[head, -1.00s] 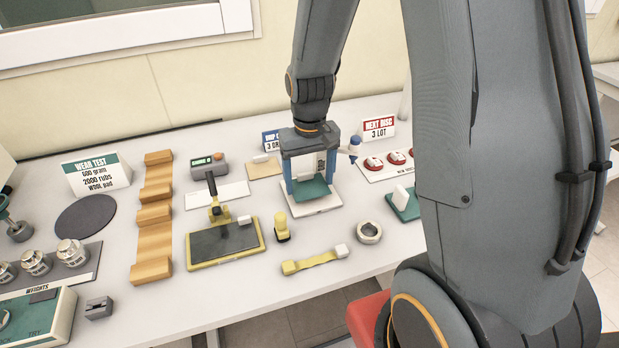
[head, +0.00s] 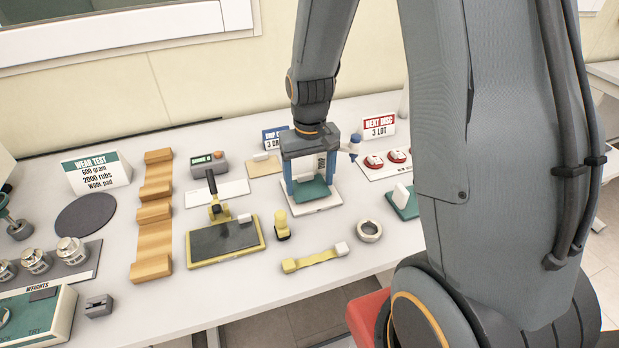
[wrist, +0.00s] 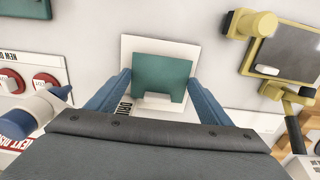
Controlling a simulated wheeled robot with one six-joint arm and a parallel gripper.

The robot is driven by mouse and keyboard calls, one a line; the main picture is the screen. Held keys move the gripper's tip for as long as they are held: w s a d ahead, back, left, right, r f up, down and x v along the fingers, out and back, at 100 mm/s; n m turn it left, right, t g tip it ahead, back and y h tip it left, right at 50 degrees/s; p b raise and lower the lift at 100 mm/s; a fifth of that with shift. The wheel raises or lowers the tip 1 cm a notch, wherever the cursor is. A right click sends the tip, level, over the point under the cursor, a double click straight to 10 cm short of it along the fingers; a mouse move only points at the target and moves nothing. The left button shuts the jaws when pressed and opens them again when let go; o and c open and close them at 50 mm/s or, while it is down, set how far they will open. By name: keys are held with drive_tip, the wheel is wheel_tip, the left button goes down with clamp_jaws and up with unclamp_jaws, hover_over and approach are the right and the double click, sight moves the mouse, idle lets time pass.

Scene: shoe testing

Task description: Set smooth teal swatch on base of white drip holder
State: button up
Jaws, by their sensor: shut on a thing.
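The smooth teal swatch (head: 316,192) is a flat teal square with a small white block on it. It also shows in the wrist view (wrist: 160,72). My gripper (head: 309,185) points down, its two blue fingers at opposite side edges of the swatch, shut on it. The white drip holder (head: 320,209) has a flat base directly under the swatch, its white margin showing around it in the wrist view (wrist: 160,44). The swatch looks close to the base; I cannot tell whether it touches. My gripper partly hides the holder's upright part.
Another teal piece with a white block (head: 405,205) lies to the right. A grey ring (head: 369,231), a yellow strip (head: 315,260), a yellow stamp-like piece (head: 281,224) and a yellow-framed dark plate (head: 225,243) lie nearby. Red discs (head: 374,162) sit on a white card behind right.

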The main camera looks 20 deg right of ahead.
sight(310, 188)
drive_tip(key=shift+f+b, duration=0.3)
drive_tip(key=shift+f, duration=0.35)
drive_tip(key=o, duration=1.1)
drive_tip(key=shift+r, duration=0.1)
drive_tip(key=shift+r+b, duration=0.85)
drive_tip(key=shift+r, duration=3.05)
drive_tip(key=shift+t, duration=0.7)
drive_tip(key=s+f+b, duration=0.1)
drive_tip(key=s, duration=0.2)
drive_tip(key=s+f, duration=0.1)
drive_tip(key=s, duration=0.2)
drive_tip(key=s+f+b, duration=0.1)
drive_tip(key=s, duration=0.2)
drive_tip(key=shift+s+b, duration=0.15)
drive_tip(key=shift+b, duration=0.2)
